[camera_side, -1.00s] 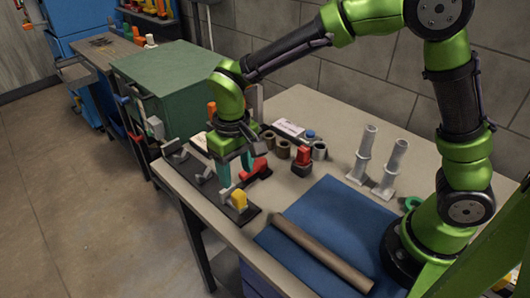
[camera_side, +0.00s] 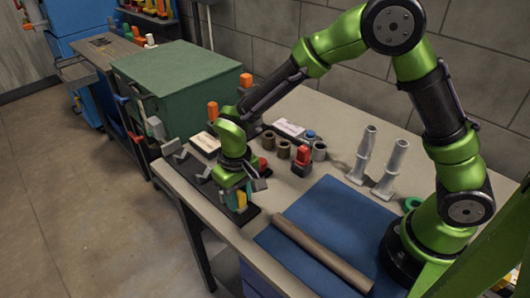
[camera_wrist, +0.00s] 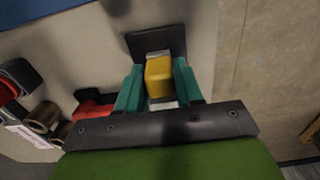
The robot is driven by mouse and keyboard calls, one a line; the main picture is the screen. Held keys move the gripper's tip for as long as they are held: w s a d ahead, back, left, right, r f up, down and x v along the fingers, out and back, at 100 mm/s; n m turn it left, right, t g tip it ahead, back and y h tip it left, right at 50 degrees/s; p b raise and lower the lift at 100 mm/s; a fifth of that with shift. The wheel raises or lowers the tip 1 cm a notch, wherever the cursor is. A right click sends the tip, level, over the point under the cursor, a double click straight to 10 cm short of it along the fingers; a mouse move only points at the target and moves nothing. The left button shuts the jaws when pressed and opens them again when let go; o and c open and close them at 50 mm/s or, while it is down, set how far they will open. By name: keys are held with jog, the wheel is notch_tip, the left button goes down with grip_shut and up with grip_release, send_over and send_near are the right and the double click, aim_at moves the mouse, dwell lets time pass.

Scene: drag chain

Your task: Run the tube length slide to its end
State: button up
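A dark rail (camera_side: 248,214) lies along the left edge of the table, with a yellow block (camera_side: 241,199) near its front end. I take the yellow block to be the slide's handle, though no label shows. My gripper (camera_side: 236,198) points down over the rail's front end. In the wrist view the yellow block (camera_wrist: 159,76) stands between my two teal fingers, near the dark end plate (camera_wrist: 156,41). The fingers are very close to its sides; I cannot tell if they touch it. My gripper hides much of the rail.
Right of the rail are a blue mat (camera_side: 330,215) with a brown tube (camera_side: 320,252), a red-topped block (camera_side: 302,158), short tube pieces (camera_side: 284,149) and two pale upright stands (camera_side: 362,155). A green cabinet (camera_side: 185,85) stands behind left. Floor is clear beyond the left table edge.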

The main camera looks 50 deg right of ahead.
grip_shut()
jog(key=shift+s, duration=1.2)
jog(key=shift+o, duration=2.2)
grip_release()
notch_tip(320, 180, up, 17)
